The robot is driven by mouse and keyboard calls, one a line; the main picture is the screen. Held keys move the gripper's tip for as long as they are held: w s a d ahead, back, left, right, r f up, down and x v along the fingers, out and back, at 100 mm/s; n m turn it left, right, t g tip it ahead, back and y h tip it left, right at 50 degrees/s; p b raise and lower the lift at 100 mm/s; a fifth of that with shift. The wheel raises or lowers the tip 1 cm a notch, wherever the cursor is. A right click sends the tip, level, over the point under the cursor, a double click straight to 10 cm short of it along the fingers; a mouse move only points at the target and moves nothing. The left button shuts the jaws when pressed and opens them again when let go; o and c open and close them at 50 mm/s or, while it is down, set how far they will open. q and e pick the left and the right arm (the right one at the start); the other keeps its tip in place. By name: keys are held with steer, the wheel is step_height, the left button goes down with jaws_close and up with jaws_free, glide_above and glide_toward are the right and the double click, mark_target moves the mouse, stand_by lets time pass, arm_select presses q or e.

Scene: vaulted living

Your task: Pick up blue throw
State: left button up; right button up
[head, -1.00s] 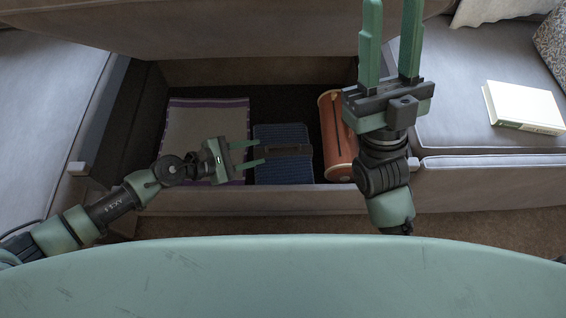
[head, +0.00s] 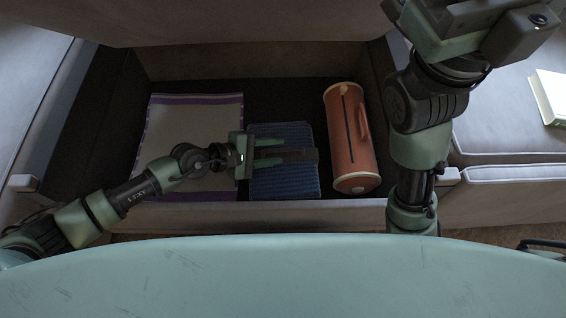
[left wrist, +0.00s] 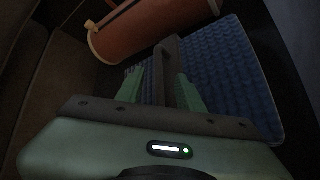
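The blue throw (head: 285,184) lies folded and flat inside the open sofa storage well, with a dark band or handle (head: 302,155) across its middle. It also shows in the left wrist view (left wrist: 235,75), ridged and dark blue. My left gripper (head: 269,153) is over the throw's left part, its two green fingers apart. In the left wrist view the dark handle (left wrist: 168,60) runs between the fingers, with gaps still visible. My right gripper's body (head: 470,30) is at the top right; its fingertips are out of the picture.
An orange cylindrical container (head: 350,138) with a handle lies right of the throw. A beige mat or cloth with purple stripes (head: 190,120) lies left of it. The well's front wall (head: 290,214) is low; sofa seats flank it. A book (head: 552,95) rests on the right seat.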

arm_select(q)
steer(key=shift+w+d+f, duration=0.15)
steer(key=shift+d+f, duration=0.1)
steer(key=shift+d, duration=0.1)
steer(key=shift+c, duration=0.3)
jaws_close()
stand_by(0.9)
steer(key=shift+r, duration=0.1)
